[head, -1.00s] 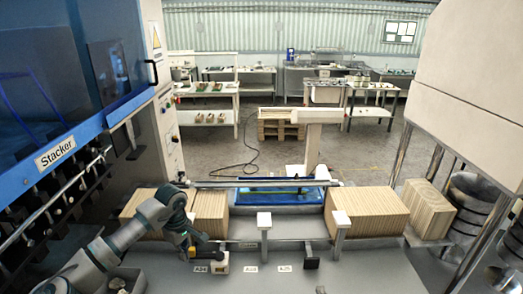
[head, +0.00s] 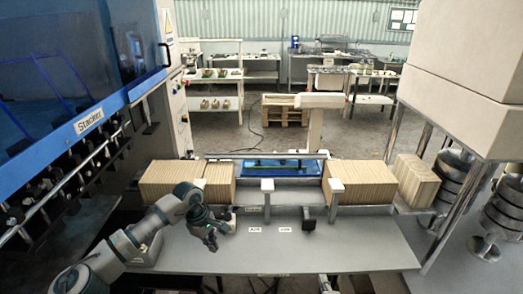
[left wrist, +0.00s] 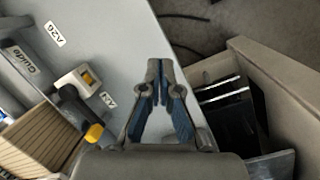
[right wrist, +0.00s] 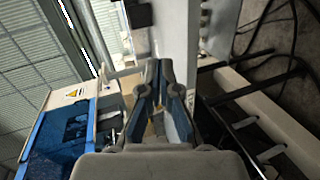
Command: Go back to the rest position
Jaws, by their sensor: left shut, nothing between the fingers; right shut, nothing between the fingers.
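My left gripper (head: 212,240) hangs over the near grey table, at the end of my arm from the left. It is apart from the wooden stacks. The left wrist view shows its fingers (left wrist: 157,68) shut and empty, above the edge of the grey surface. My right gripper (right wrist: 158,68) shows in the right wrist view, shut and empty, with a pale post and the blue machine beyond it. I cannot clearly make it out in the head view.
The grey table (head: 350,245) is mostly clear. Brown stacks (head: 172,185) (head: 347,183) stand along its far side, with pale-topped posts (head: 267,186) between. The blue stacker (head: 90,122) rises at left. A cardboard box (left wrist: 285,85) lies beside the table in the left wrist view.

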